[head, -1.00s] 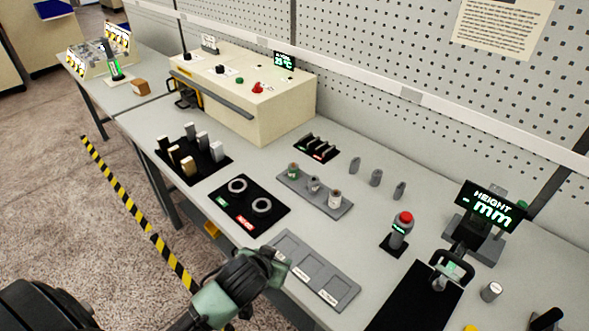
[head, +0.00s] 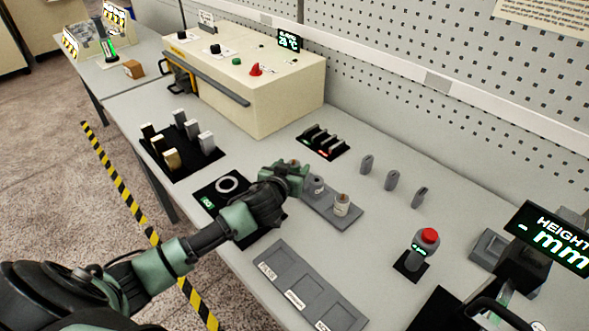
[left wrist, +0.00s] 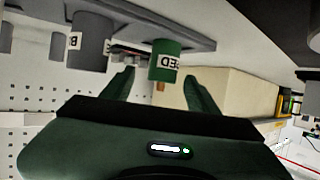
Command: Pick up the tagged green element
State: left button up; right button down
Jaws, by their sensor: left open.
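The green element (left wrist: 166,60) with a white tag shows in the left wrist view, upside down, hanging from the tray's picture side. Its tag reads partly "ED". My left gripper (head: 294,172) is open, with one finger on each side of the element in the left wrist view (left wrist: 158,78); I cannot tell whether they touch it. In the head view the gripper hides most of the element at the left end of the grey tray (head: 322,212). A grey element (head: 317,186) and a whitish one (head: 341,206) stand beside it on the tray. My right gripper is not in view.
A black mat with a ring (head: 227,184) lies under my left arm. A grey slotted tray (head: 300,281) lies nearer. Small grey posts (head: 391,180), a red-topped button post (head: 424,247) and a height display (head: 555,237) stand to the right. A cream machine (head: 290,95) stands behind.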

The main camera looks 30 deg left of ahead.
aim_at(296, 163)
pick_arm(q)
jog(key=shift+w+a+f, duration=0.15)
jog(key=shift+w+f, duration=0.2)
jog(key=shift+w, duration=0.3)
jog(key=p+x, duration=0.1)
jog(key=x, duration=0.2)
jog(key=shift+w+a+f, duration=0.1)
jog(key=shift+a+f, duration=0.05)
jog(key=shift+f, duration=0.15)
jog(key=shift+w+f, duration=0.25)
jog(key=shift+w, duration=0.15)
jog(key=c, duration=1.2)
grip_shut()
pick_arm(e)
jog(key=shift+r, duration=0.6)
pick_arm(q)
jog(key=shift+r, duration=0.1)
